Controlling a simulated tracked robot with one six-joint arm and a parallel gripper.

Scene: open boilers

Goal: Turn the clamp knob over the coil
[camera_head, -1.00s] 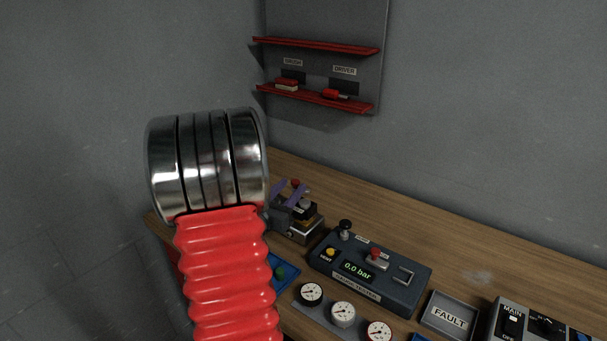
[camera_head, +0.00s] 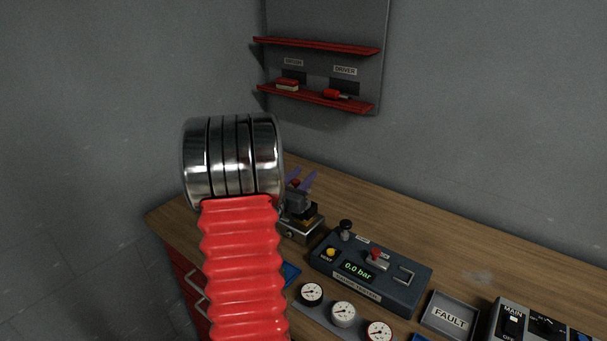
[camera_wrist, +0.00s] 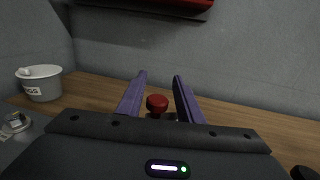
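The red clamp knob (camera_wrist: 157,104) shows in the wrist view between the two purple fingers of my gripper (camera_wrist: 160,78). The fingers are apart, with a gap on each side of the knob, and hold nothing. In the head view the knob (camera_head: 295,183) is a small red spot by the purple fingers (camera_head: 304,179), above a small clamp device (camera_head: 301,229) on the bench. A dark and yellowish part on the device may be the coil; it is partly hidden, and I cannot tell for certain. My arm covers the device's left side.
A gauge tester (camera_head: 370,273) reading 0.0 bar stands right of the device, with several dials (camera_head: 343,314) in front. A FAULT tray (camera_head: 450,315) is further right. A grey tub (camera_wrist: 40,84) stands left in the wrist view. Red shelves (camera_head: 315,96) hang on the wall.

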